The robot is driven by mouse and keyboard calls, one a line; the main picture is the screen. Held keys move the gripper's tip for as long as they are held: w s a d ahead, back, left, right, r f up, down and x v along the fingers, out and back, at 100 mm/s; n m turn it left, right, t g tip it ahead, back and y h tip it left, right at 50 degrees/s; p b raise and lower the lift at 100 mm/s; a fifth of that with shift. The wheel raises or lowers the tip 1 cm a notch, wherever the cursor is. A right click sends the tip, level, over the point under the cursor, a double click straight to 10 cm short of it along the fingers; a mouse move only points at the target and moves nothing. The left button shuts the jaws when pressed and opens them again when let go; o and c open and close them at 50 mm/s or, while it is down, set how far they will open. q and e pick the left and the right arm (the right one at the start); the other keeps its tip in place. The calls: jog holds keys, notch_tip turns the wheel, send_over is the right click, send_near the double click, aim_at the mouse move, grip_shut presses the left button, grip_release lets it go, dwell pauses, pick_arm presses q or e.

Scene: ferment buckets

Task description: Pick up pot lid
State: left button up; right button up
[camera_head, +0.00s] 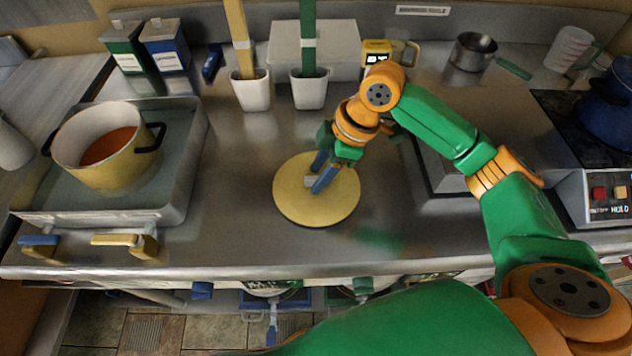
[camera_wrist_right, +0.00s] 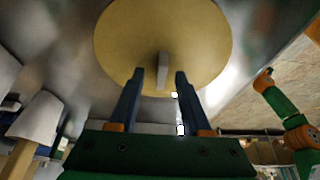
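The pot lid (camera_head: 290,205) is a round, flat, yellow disc with a small light grey upright handle (camera_head: 310,181). It lies on the steel counter in the middle of the head view. My right gripper (camera_head: 318,183) is over the lid with its blue fingers at the handle. In the right wrist view the lid (camera_wrist_right: 125,35) fills the top middle. The handle (camera_wrist_right: 163,72) stands between the two spread fingertips (camera_wrist_right: 160,75), with a gap on each side. My left gripper is not seen in the head view.
A yellow pot (camera_head: 115,165) with red-orange contents stands uncovered in a grey tray (camera_head: 185,170) at left. White holders (camera_head: 250,92) with upright tools, boxes and a small saucepan (camera_head: 472,52) line the back. A blue pot (camera_head: 608,108) stands at right. Counter left of the lid is clear.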

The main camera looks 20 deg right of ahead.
jog(key=shift+s+r, duration=0.1)
jog(key=shift+s, duration=0.05)
grip_shut()
